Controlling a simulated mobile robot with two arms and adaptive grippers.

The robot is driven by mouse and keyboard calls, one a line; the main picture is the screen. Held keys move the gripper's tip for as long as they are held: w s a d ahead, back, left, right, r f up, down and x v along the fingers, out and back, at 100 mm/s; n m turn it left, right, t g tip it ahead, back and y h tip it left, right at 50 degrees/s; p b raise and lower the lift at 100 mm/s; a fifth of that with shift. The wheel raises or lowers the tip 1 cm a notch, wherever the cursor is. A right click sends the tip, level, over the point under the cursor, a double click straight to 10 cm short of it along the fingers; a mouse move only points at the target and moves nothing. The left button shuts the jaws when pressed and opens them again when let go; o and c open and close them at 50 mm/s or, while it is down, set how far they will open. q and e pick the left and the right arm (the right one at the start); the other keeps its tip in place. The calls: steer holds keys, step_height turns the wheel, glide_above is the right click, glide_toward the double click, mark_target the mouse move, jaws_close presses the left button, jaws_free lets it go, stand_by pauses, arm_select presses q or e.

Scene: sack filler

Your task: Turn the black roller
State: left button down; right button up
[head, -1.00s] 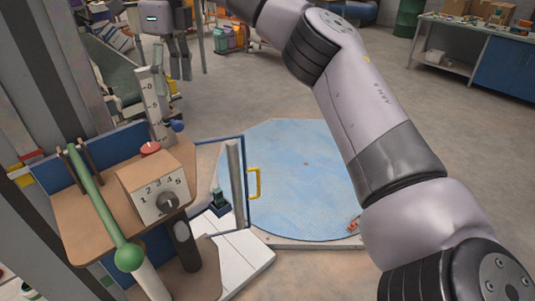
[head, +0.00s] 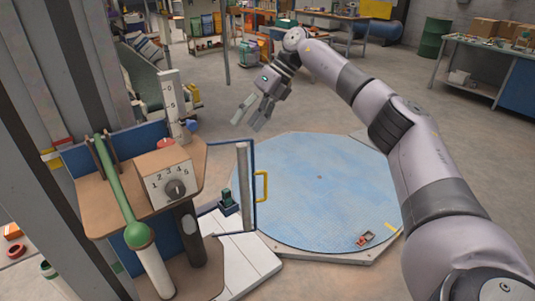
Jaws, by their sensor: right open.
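A dark, near-black upright cylinder, which looks like the black roller (head: 191,240), stands under the right side of the brown control stand (head: 120,210). My right gripper (head: 251,114) is open and empty in the air, above and to the right of the stand and well apart from the cylinder. Its fingers point down and left. My left gripper is out of view.
The stand carries a numbered box with a knob (head: 175,187), a green-knobbed lever (head: 120,195), a red button (head: 167,143) and an upright scale (head: 174,105). A blue-framed gate with a yellow handle (head: 262,187) stands beside a blue round platform (head: 318,190). The platform is mostly clear.

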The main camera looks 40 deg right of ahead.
steer(key=w+d+f+m+t+y, duration=0.1)
steer(key=w+d+f+m+t, duration=0.1)
steer(key=f, duration=0.6)
steer(key=w+d+f+m+t, duration=0.2)
steer(key=d+f+m+t, duration=0.3)
steer(key=d+f+m, duration=0.1)
steer(key=shift+f+m+y, duration=0.4)
steer(key=shift+f+m, duration=0.4)
steer(key=shift+f, duration=0.15)
steer(key=shift+w, duration=0.1)
